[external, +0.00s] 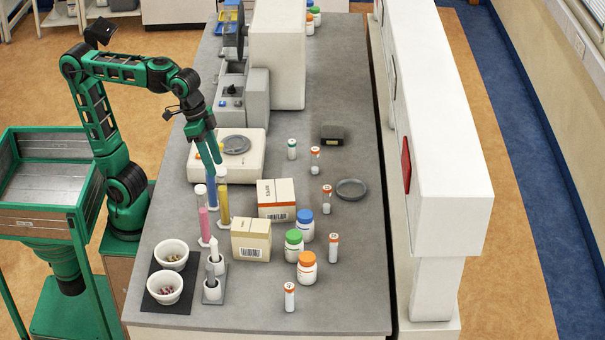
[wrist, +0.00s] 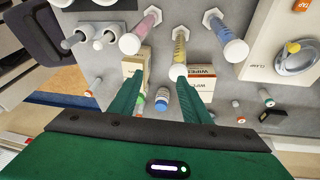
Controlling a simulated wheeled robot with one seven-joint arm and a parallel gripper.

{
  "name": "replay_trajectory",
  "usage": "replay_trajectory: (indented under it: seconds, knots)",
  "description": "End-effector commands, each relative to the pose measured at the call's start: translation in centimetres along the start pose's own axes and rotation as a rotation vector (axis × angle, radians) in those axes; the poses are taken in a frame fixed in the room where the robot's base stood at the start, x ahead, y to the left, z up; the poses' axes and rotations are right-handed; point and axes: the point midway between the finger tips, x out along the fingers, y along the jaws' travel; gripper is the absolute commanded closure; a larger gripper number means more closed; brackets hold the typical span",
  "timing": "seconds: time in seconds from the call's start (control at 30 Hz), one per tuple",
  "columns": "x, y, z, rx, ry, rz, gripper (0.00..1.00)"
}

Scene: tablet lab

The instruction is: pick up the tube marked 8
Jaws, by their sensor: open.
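Several small white tubes with coloured caps stand on the grey bench in the external view. Orange-capped ones are a front tube (external: 289,298), a right tube (external: 333,249), a middle tube (external: 327,200) and a back tube (external: 315,161). A green-capped tube (external: 292,150) stands behind them. Their marks are too small to read, so I cannot tell which is 8. My gripper (external: 214,166) is open and empty, above the tall cylinders and left of the tubes. In the wrist view, my gripper (wrist: 161,74) shows its two green fingers spread apart.
Yellow (external: 223,201), pink (external: 203,226) and blue (external: 211,187) cylinders stand close to my gripper. Two boxes (external: 276,199) (external: 251,240) and jars with blue (external: 305,226), green (external: 293,245) and orange (external: 307,267) lids stand between them and the tubes. The bench's front right is clear.

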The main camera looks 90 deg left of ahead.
Motion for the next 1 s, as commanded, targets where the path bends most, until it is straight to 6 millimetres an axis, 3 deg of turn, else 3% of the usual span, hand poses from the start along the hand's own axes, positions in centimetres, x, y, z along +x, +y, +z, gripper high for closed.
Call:
replay_trajectory:
  seconds: [0.13,0.2,0.3,0.4,0.6,0.93,1.0]
  knots:
    - [2.9,-4.4,-8.1,-0.186,0.169,-0.054,0.57]
    - [4.0,-7.6,-11.9,-0.271,0.265,-0.099,0.57]
    - [4.9,-13.1,-16.7,-0.378,0.407,-0.186,0.57]
    - [5.0,-18.2,-20.0,-0.449,0.528,-0.276,0.57]
    - [4.3,-25.5,-23.4,-0.516,0.694,-0.424,0.57]
    - [2.3,-34.0,-25.7,-0.542,0.876,-0.632,0.57]
    - [4.6,-34.1,-25.0,-0.537,0.872,-0.635,0.57]
